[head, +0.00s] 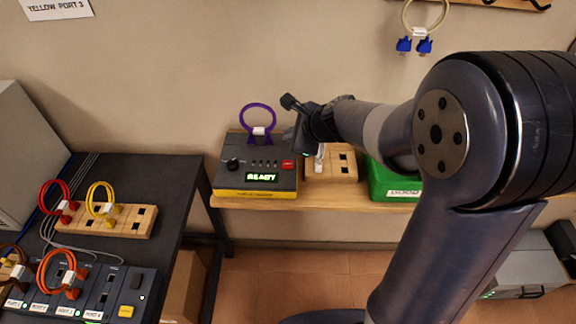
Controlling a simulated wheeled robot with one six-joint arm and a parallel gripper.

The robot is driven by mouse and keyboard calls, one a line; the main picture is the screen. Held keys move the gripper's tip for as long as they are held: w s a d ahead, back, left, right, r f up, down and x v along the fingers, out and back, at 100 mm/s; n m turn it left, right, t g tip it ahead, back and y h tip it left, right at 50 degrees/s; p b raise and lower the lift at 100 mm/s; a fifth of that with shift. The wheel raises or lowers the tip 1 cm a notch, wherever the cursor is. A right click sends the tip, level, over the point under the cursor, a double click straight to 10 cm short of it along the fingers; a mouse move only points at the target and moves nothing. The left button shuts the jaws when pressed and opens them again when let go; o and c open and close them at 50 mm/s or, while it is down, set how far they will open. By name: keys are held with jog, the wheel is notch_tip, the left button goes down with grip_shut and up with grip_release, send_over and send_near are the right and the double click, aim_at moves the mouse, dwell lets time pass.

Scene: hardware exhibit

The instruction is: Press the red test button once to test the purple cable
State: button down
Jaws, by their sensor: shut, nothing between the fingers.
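The cable tester (226,178) is a dark box with a yellow front edge on the wooden shelf. Its green display (262,177) reads "READY". The red test button (288,164) is on the right of its top face. The purple cable (258,106) stands in a loop at the back of the tester, both plugs at its rear edge, with a white tag. My gripper (289,134) is shut and empty, above and behind the red button, apart from it in the picture. Its fingertips are small and dark, and their exact height above the tester cannot be told.
A wooden block (342,174) with a white-tagged cable end and a green bin (378,190) stand right of the tester. A dark table (130,180) at left holds red, yellow and orange cables. A cream cable (407,18) hangs on the wall.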

aim_at(291, 166)
notch_tip(291, 166, down, 7)
jog(key=b, duration=0.6)
jog(key=shift+f, duration=0.2)
dwell(1.5)
jog(key=shift+f+b, duration=0.4)
jog(key=shift+b, duration=0.15)
jog(key=shift+f+b, duration=0.4)
jog(key=shift+f, duration=0.05)
dwell(0.4)
jog(key=shift+r, duration=0.1)
jog(key=shift+r+p, duration=0.75)
jog(key=shift+p, duration=0.05)
notch_tip(291, 166, up, 5)
jog(key=p, duration=0.5)
jog(key=shift+r, duration=0.15)
